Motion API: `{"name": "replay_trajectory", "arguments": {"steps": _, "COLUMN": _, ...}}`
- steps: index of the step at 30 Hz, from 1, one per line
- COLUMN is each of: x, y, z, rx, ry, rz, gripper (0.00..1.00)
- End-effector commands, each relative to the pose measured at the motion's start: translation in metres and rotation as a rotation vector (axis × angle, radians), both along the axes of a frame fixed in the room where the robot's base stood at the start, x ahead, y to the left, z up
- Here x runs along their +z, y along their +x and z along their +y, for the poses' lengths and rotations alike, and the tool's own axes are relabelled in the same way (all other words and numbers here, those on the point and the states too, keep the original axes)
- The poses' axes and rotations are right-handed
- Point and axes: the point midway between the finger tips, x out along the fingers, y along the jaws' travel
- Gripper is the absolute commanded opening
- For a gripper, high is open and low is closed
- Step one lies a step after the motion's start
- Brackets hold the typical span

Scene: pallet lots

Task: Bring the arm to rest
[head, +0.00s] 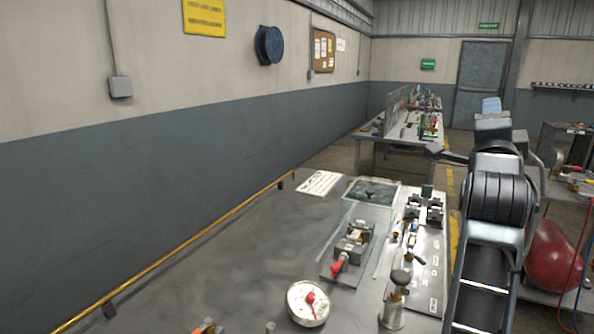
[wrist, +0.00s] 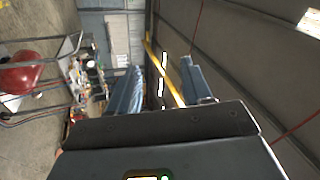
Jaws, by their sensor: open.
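My arm (head: 497,200) stands raised at the right side of the head view, over the right end of the grey workbench (head: 215,265). My gripper (wrist: 160,85) shows in the wrist view as two blue-grey fingers, set apart with nothing between them. In the head view the gripper is mostly hidden behind the arm links. It touches no object that I can see.
On the bench are a round gauge (head: 308,304), a red-handled clamp fixture (head: 350,249), a clear panel (head: 372,192) and a metal canister (head: 394,307). A brass rail (head: 190,252) runs along the wall. A red tank (head: 552,256) stands right of my arm.

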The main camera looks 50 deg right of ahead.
Motion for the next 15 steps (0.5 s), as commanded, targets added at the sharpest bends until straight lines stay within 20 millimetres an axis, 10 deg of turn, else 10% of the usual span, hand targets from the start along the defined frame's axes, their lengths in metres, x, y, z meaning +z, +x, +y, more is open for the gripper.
{"name": "replay_trajectory", "arguments": {"steps": 15, "x": -0.094, "y": 0.09, "z": 0.133, "rx": 0.359, "ry": -0.456, "rz": 0.729, "gripper": 0.49}}
